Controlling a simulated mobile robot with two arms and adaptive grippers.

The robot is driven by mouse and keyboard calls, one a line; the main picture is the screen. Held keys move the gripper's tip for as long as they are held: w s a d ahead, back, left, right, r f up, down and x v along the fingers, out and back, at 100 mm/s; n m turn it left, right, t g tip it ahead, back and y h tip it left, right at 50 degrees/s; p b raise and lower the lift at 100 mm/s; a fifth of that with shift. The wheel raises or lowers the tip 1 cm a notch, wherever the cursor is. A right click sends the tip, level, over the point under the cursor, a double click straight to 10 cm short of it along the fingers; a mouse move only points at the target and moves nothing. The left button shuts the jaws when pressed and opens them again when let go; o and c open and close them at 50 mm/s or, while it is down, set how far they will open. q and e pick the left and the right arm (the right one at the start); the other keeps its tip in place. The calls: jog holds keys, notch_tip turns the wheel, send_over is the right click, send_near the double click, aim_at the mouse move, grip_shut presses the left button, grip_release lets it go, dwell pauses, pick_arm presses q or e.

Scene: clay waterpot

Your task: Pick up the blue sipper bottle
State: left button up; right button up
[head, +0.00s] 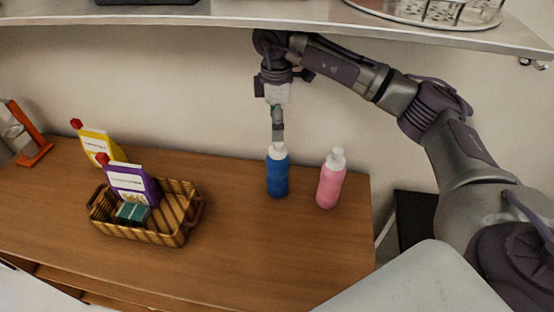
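The blue sipper bottle (277,179) stands upright on the wooden counter, its white cap on top. My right arm comes in from the right, and its gripper (278,138) points straight down just above the cap. The fingertips look at or very near the top of the cap; I cannot tell if they touch it. The fingers show as one narrow column, so their opening is hidden. My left gripper is not in view.
A pink bottle (330,184) with a white cap stands just right of the blue one. A wicker basket (174,232) holds a purple carton (132,186) and teal boxes. A yellow carton (98,146) stands behind it. A shelf (230,14) overhangs the counter (270,250), whose front middle is clear.

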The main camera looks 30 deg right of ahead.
aim_at(278, 144)
jog(key=shift+f, duration=0.2)
jog(key=shift+s+a+f+p, duration=0.1)
jog(key=shift+s+f+p, duration=0.15)
jog(key=shift+f+p, duration=0.3)
jog(key=shift+s+a+f+p, duration=0.1)
jog(key=shift+s+f+p, duration=0.1)
jog(key=shift+f+p, duration=0.25)
jog(key=f, duration=0.1)
jog(key=f+p, duration=0.1)
jog(key=f, duration=0.2)
jog(key=shift+w+d+p, duration=0.15)
jog(key=shift+d+p, duration=0.1)
jog(key=shift+p, duration=0.15)
jog(key=shift+f, duration=0.4)
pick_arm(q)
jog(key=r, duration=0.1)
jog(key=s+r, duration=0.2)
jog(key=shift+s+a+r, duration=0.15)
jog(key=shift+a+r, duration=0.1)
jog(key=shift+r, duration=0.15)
pick_arm(e)
grip_shut()
